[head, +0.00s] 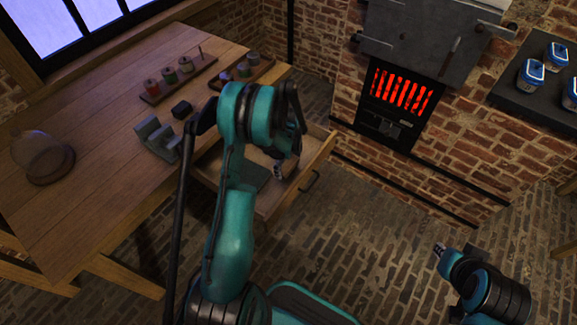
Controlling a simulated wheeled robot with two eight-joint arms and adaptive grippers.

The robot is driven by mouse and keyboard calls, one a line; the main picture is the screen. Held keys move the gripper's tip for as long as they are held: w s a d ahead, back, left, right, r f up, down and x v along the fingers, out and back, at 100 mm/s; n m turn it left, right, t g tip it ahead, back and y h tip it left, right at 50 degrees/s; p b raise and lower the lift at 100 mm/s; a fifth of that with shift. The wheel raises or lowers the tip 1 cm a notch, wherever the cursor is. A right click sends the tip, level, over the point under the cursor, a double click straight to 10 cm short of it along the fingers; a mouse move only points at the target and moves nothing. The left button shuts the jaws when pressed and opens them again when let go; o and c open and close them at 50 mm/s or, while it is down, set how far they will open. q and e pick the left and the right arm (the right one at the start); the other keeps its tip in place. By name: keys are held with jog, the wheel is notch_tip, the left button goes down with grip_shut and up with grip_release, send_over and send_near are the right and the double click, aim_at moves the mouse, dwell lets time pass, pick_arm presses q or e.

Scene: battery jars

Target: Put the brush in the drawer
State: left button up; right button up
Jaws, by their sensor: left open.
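The wooden drawer (318,156) is pulled out from the table's right side, with a dark handle on its front. My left gripper (283,170) is open, pointing down over the drawer's inside. A dark flat patch shows in the drawer beside it, partly behind my arm; I cannot tell what it is. I cannot make out the brush for certain; my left arm hides part of the table and drawer. My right gripper (439,247) is at the lower right, far from the drawer, and too small to read.
The wooden table (95,130) holds a glass dome (42,155), a grey fixture (157,138), a small black block (181,108), a spool rack (178,80) and a wooden tray (262,72). A glowing furnace (402,92) and shelf with blue-lidded jars (532,72) stand right.

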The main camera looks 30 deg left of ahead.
pick_arm(q)
notch_tip(320, 180, up, 11)
jog(key=p, duration=0.4)
notch_tip(320, 180, up, 15)
jog(key=n+t, duration=0.3)
jog(key=n, duration=0.5)
send_over(289, 165)
jog(key=s+d, duration=0.6)
jog(key=d, duration=0.2)
jog(key=s+d+r+n+t, duration=0.2)
jog(key=s+d+n, duration=0.2)
jog(key=s, duration=0.3)
jog(key=s+d+r+n+t, duration=0.2)
jog(key=s+d+r+n, duration=0.1)
jog(key=s+n, duration=0.3)
jog(key=shift+s+d+r+n, duration=0.2)
jog(key=shift+s+d+n, duration=0.2)
jog(key=shift+n, duration=0.1)
